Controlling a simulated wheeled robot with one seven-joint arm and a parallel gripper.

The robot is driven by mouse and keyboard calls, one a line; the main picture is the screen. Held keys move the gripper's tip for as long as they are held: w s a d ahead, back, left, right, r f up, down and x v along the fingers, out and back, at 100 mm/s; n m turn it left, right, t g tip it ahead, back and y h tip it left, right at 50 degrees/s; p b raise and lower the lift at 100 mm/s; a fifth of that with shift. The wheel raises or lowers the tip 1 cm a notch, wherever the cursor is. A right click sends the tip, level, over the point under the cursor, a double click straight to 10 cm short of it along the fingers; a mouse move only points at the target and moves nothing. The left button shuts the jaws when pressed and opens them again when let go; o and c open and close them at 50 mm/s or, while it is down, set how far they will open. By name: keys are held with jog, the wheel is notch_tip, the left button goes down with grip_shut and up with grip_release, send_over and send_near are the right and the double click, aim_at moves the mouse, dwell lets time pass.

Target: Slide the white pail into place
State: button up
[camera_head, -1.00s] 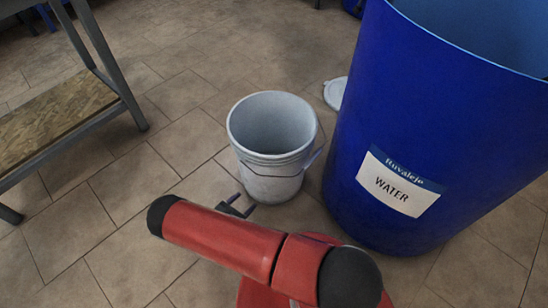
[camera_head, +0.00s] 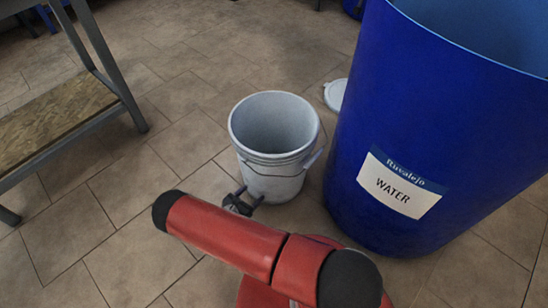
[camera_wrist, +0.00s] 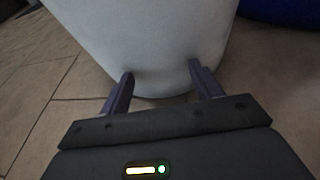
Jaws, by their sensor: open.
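The white pail (camera_head: 272,182) stands upright and open-topped on the tiled floor, just left of the big blue drum, and looks empty. Its wire handle hangs down on the near side. My gripper (camera_head: 251,195) is low at the pail's near side, with its fingers apart and pointing at the wall. In the wrist view the pail's lower wall (camera_wrist: 150,45) fills the top, and my open gripper (camera_wrist: 159,82) has both fingertips at or against it. I cannot tell whether they touch. Nothing is held between the fingers.
The blue drum (camera_head: 400,120), labelled WATER, stands close to the pail's right. A white lid (camera_head: 335,94) lies on the floor behind. A metal-framed shelf (camera_head: 55,118) stands at the left. Tiled floor is clear left of and behind the pail.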

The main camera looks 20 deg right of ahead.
jog(key=shift+w+d+b, duration=0.2)
jog(key=shift+w+d, duration=0.65)
jog(key=shift+d, duration=0.2)
jog(key=shift+w+d+b, duration=0.25)
jog(key=shift+w+d, duration=0.55)
jog(key=shift+d, duration=0.3)
jog(key=shift+w+d+b, duration=0.2)
jog(key=shift+w+d, duration=0.65)
jog(key=shift+d, duration=0.2)
jog(key=shift+w+d+b, duration=0.35)
jog(key=shift+w+d, duration=0.6)
jog(key=shift+d, duration=0.2)
jog(key=shift+w+d+b, duration=0.4)
jog(key=shift+w+d, duration=0.5)
jog(key=shift+d, duration=0.25)
jog(key=shift+w+d+b, duration=0.35)
jog(key=shift+w+d, duration=0.6)
jog(key=shift+d, duration=0.2)
jog(key=shift+d, duration=0.1)
jog(key=shift+w+d+b, duration=0.45)
jog(key=shift+w+d, duration=0.45)
jog(key=shift+d, duration=0.25)
jog(key=shift+w+d+b, duration=0.5)
jog(key=shift+w+d, duration=0.4)
jog(key=shift+d, duration=0.3)
jog(key=shift+w+d+b, duration=0.45)
jog(key=shift+w+d, duration=0.45)
jog(key=shift+d, duration=0.25)
